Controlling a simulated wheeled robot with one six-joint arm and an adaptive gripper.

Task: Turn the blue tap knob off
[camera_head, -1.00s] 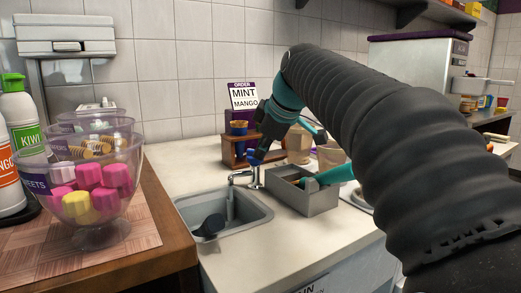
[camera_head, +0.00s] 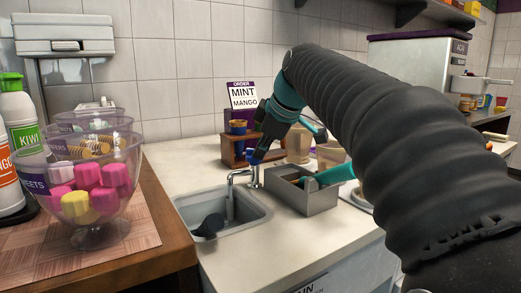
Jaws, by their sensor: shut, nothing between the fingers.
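The tap (camera_head: 243,177) is a chrome spout standing at the back right of the grey sink (camera_head: 262,212). Its blue knob (camera_head: 254,159) sits on top of the tap body and is partly covered by my gripper. My gripper (camera_head: 260,156) reaches down from the upper right, with its dark fingers shut and empty. The fingertips are right at the knob; I cannot tell whether they touch it. A stream of water seems to run from the spout into the sink, but it is too small to be sure.
A dark scoop (camera_head: 209,225) lies in the sink. A grey box (camera_head: 306,202) with teal-handled tools stands right of the tap. A wooden stand (camera_head: 234,150) with an order sign (camera_head: 243,95) is behind. Clear bowls of sweets (camera_head: 96,225) stand at left.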

